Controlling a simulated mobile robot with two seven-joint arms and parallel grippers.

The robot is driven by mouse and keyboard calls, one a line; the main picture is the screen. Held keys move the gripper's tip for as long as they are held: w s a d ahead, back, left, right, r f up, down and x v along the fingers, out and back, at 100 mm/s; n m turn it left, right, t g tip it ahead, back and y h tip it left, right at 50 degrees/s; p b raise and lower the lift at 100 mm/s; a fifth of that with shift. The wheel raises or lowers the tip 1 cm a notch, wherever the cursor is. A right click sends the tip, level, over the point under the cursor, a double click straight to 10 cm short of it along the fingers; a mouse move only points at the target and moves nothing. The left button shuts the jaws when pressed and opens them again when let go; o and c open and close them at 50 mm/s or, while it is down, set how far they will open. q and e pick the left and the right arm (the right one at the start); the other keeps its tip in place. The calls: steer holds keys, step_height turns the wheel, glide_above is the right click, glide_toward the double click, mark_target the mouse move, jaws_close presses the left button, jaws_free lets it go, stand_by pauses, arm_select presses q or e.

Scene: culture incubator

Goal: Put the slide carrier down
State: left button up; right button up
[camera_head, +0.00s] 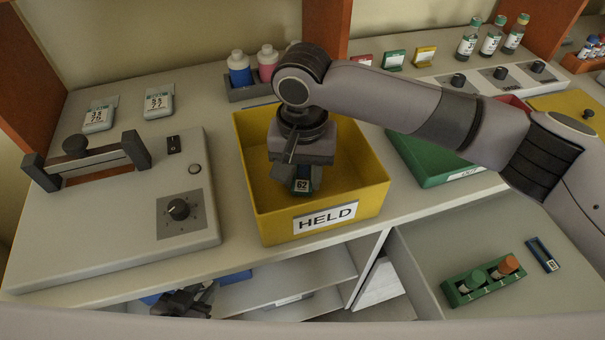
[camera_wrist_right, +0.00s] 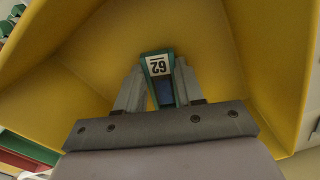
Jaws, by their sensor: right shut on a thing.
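In the right wrist view the carrier (camera_wrist_right: 157,65) sits between the two fingers of my right gripper (camera_wrist_right: 160,82), with the yellow bin walls (camera_wrist_right: 222,50) around. Whether the carrier touches the bin floor cannot be told. My left gripper (camera_head: 185,302) is low under the bench front, dark and partly hidden; its jaws are unclear.
A grey device with a knob and handle (camera_head: 110,215) stands left of the bin. A bottle rack (camera_head: 250,93) is behind it, and a green tray (camera_head: 435,165) is to the right. A green tube rack (camera_head: 484,283) and a blue carrier (camera_head: 542,254) lie at the lower right.

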mark_target(303, 181)
steer(key=shift+f, duration=0.4)
steer(key=shift+f, duration=0.1)
steer(key=o, duration=1)
step_height(303, 181, up, 12)
steer(key=shift+r, duration=0.15)
